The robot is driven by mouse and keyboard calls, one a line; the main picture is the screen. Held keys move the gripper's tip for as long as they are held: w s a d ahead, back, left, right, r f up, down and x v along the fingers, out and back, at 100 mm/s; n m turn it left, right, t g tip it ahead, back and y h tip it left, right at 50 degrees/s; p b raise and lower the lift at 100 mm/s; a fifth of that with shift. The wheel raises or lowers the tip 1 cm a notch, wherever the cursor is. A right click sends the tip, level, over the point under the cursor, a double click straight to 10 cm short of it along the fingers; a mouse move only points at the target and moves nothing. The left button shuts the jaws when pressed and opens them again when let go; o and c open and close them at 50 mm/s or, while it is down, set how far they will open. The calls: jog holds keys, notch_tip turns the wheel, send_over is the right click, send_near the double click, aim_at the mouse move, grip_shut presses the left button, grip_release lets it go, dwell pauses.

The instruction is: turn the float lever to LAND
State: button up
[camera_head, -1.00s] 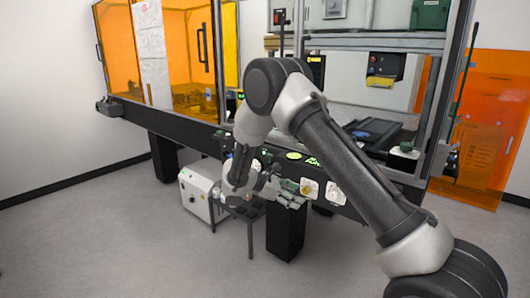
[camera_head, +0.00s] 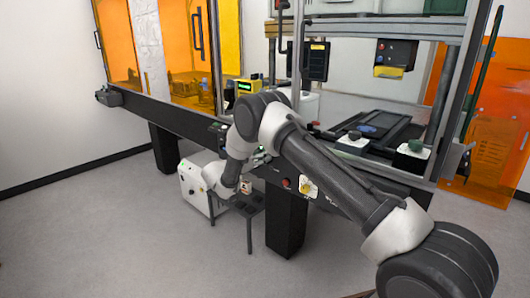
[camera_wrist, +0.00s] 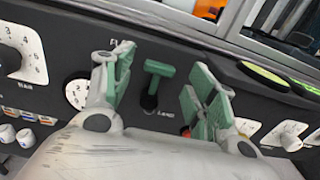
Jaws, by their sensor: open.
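The float lever (camera_wrist: 153,88), a green T-shaped handle on a dark stem, stands out from the black front panel in the wrist view. The word LAND shows on the panel to its lower right, and a partly hidden label starting with FL to its upper left. My gripper (camera_wrist: 167,72) is open, with one green-padded finger on each side of the lever. The lever shows between the fingers with gaps on both sides, and I see no contact. In the head view my arm hides the lever and most of my gripper.
The black panel also carries a large white dial (camera_wrist: 20,55), a small round gauge (camera_wrist: 78,92) and white knobs (camera_wrist: 290,132). In the head view a white cabinet (camera_head: 195,190) and small dark table stand below the beam. Open floor lies at the left.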

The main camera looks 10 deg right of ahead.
jog(key=shift+x, duration=1.5)
jog(key=c, duration=1)
jog(key=shift+c, duration=0.2)
